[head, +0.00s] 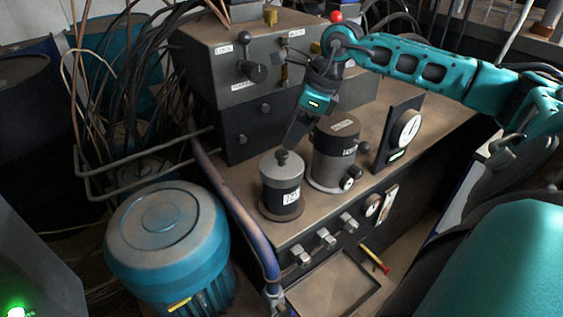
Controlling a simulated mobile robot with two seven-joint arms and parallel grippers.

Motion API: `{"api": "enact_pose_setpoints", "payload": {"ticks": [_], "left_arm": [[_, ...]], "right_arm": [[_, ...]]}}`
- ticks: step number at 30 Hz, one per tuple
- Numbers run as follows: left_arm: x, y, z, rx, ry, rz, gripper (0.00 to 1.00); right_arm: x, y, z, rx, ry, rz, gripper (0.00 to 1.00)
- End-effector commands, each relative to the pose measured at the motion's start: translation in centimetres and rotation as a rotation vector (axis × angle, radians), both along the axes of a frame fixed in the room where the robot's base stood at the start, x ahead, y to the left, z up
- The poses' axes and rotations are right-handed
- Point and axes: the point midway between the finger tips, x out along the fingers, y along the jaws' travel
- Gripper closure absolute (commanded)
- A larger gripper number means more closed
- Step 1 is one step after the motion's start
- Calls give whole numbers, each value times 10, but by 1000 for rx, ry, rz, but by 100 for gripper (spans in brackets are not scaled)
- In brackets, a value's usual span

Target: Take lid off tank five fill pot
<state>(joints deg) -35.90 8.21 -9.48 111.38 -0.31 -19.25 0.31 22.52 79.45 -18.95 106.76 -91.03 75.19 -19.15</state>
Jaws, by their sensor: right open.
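A small dark cylindrical pot (282,200) stands near the front left corner of the bench top, with a white label too small to read surely. Its grey lid (281,166) with a black knob sits on it. I cannot tell from the labels which is the tank five fill pot. My right gripper (291,145) reaches down from above, open, its fingers at or just above the lid knob; contact is unclear. My left gripper is not in view.
A dark control box (250,80) with levers stands behind the pot. A dial gauge (405,133) stands to the right. A teal drum (170,235) sits at the left, beside a bent pipe rail (240,215). An empty tray (335,287) is below the bench front.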

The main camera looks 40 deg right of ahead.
Motion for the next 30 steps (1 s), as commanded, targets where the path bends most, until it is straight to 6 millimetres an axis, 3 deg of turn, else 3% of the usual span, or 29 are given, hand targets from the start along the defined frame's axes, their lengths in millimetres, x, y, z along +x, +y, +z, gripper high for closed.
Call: {"api": "enact_pose_setpoints", "payload": {"ticks": [12, 20, 30], "left_arm": [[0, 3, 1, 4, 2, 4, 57], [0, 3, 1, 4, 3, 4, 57], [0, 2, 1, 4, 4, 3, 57]], "right_arm": [[11, 18, -46, 2, 1, 0, 37], [12, 18, -49, 0, 0, 0, 37], [12, 18, -49, 0, 0, 0, 69]]}}
